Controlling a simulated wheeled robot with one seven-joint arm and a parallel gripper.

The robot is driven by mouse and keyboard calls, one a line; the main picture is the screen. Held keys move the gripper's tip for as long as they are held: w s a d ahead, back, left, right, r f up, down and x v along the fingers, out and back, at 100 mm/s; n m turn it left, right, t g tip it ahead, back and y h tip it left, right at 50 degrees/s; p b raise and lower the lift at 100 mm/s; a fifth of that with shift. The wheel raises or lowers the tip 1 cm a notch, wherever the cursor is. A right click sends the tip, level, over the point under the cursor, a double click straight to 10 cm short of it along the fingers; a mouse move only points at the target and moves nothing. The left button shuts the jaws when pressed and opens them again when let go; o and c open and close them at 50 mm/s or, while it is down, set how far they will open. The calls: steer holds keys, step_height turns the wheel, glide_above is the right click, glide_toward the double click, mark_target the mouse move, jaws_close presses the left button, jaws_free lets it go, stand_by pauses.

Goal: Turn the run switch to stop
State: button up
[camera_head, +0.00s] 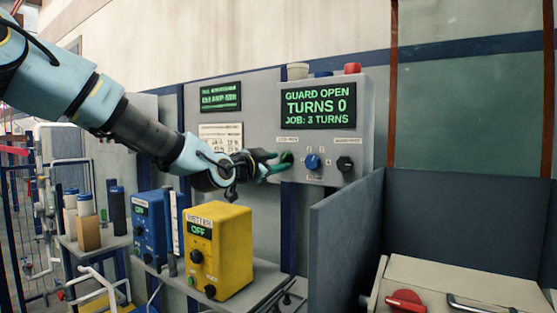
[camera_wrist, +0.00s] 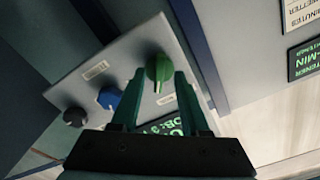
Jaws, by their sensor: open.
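A grey control box (camera_head: 368,120) has three knobs below its screen: green (camera_head: 287,157), blue (camera_head: 312,162) and black (camera_head: 345,164). The small labels are too blurred to read, so I cannot tell for certain which is the run switch. My gripper (camera_head: 277,166) is at the green knob. In the wrist view, the green knob (camera_wrist: 158,66) shows at the tips of my open gripper (camera_wrist: 159,76), one finger on each side. I cannot tell whether the fingers touch it. The blue knob (camera_wrist: 109,98) and black knob (camera_wrist: 75,117) lie to the left there.
The box's screen (camera_head: 318,105) reads "GUARD OPEN, TURNS 0, JOB: 3 TURNS". A yellow box (camera_head: 232,232) reading "OFF" and a blue box (camera_head: 148,228) stand below my arm. A grey-blue side panel (camera_head: 340,240) rises at the right, beside a lid with a red knob (camera_head: 405,300).

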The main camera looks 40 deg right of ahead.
steer(key=shift+w+d, duration=0.1)
steer(key=shift+d, duration=0.3)
steer(key=shift+c, duration=0.2)
jaws_close()
